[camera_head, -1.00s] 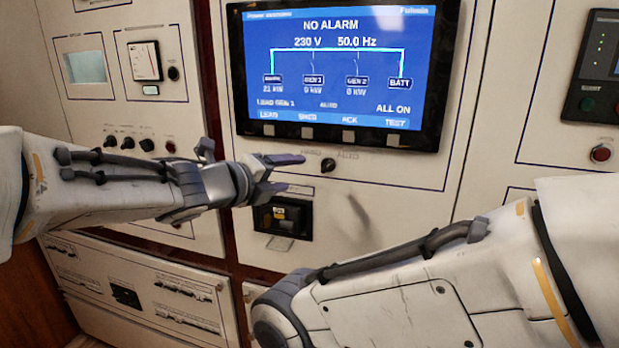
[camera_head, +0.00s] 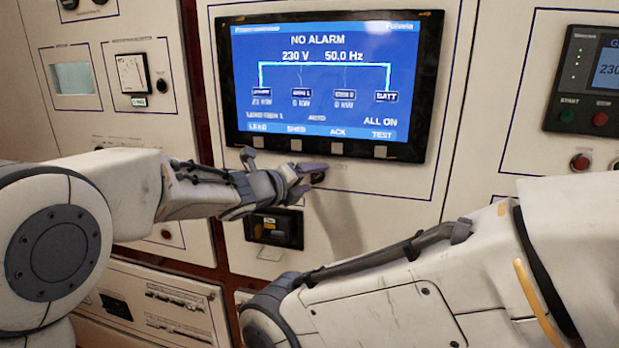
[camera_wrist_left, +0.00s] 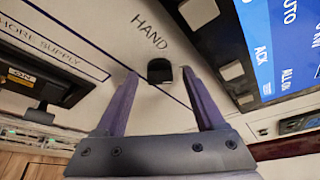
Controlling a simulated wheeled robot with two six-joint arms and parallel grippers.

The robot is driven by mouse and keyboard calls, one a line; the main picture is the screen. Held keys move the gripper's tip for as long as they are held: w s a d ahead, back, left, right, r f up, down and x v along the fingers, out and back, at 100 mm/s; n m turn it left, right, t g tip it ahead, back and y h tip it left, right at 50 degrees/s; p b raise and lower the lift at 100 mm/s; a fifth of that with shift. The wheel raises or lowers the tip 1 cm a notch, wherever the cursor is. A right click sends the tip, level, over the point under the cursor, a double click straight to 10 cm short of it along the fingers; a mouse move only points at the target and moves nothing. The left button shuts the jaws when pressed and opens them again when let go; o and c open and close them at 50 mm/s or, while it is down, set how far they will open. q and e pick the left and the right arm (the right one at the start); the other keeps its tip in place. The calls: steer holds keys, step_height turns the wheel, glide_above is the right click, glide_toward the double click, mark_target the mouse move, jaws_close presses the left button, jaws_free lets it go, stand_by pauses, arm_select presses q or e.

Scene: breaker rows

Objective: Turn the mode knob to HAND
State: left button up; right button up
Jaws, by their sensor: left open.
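The mode knob (camera_wrist_left: 160,71) is a small dark knob on the cream panel below the screen. The word HAND is printed beside it in the left wrist view. My left gripper (camera_wrist_left: 158,80) is open, with one finger on each side of the knob; I cannot tell whether they touch it. In the head view my left gripper (camera_head: 306,175) is at the knob (camera_head: 318,177) and partly covers it. My right forearm fills the lower right of the head view, its gripper out of sight.
The blue screen (camera_head: 322,82) reads NO ALARM, with a row of buttons below. A black shore supply unit (camera_head: 273,228) sits below my left gripper. A dark controller (camera_head: 590,85) and a red button (camera_head: 580,162) are at the right.

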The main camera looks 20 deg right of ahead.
arm_select(q)
jaws_close()
steer(key=shift+w+a+f+n+h+b, duration=0.15)
steer(key=shift+f+n+h+b, duration=0.25)
steer(key=shift+n+b, duration=0.6)
steer(key=n+h+b, duration=0.1)
steer(key=n+b, duration=0.2)
steer(key=n+t+h+b, duration=0.1)
steer(key=n+b, duration=0.1)
steer(key=b, duration=0.2)
steer(key=f+n+t+h+b, duration=0.1)
steer(key=n+b, duration=0.2)
steer(key=shift+n+b, duration=0.3)
steer(key=shift+b, duration=0.1)
steer(key=shift+r+n+t+b, duration=0.15)
steer(key=shift+n+t+b, duration=0.45)
steer(key=shift+n+b, duration=0.75)
